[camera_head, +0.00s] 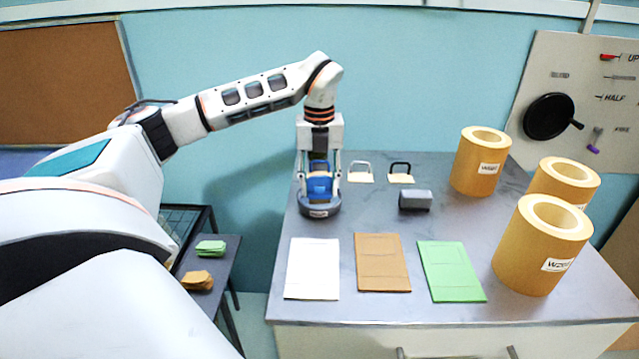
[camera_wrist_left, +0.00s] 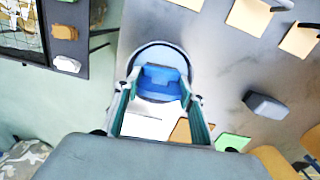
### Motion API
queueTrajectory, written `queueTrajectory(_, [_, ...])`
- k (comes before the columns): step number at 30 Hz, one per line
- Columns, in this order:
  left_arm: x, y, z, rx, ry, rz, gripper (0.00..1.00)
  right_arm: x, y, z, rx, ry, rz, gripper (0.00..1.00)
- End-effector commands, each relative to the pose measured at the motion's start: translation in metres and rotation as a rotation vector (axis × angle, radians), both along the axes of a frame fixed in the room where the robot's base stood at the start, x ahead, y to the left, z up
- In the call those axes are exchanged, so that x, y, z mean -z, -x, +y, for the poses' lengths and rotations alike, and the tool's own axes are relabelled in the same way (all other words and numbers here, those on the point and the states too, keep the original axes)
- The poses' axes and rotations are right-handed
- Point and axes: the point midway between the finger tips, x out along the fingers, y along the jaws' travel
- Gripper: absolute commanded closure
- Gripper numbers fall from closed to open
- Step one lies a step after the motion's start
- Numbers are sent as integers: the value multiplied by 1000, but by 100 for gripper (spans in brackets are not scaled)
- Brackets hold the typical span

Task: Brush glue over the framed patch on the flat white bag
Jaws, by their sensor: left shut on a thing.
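The flat white bag (camera_head: 312,269) lies at the table's front left; faint lines cross it, but the framed patch is hard to make out. Part of it also shows in the left wrist view (camera_wrist_left: 143,126). My left gripper (camera_head: 320,184) points down behind the white bag, shut on a blue block-like handle (camera_wrist_left: 160,82). The blue thing sits in or over a dark round labelled pot (camera_head: 320,207); its lower end is hidden, so I cannot tell whether it has bristles. My right gripper is not in view.
A brown bag (camera_head: 382,262) and a green bag (camera_head: 451,271) lie right of the white one. Behind are a grey block (camera_head: 415,200) and two tan pieces with handles (camera_head: 401,174). Large kraft rolls (camera_head: 542,245) crowd the right. A low side table (camera_head: 212,270) holds small stacks.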

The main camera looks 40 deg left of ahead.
Motion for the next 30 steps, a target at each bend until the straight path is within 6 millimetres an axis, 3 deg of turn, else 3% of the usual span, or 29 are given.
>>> queueTrajectory(30, [6,0,0,-1,0,0,78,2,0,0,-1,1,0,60])
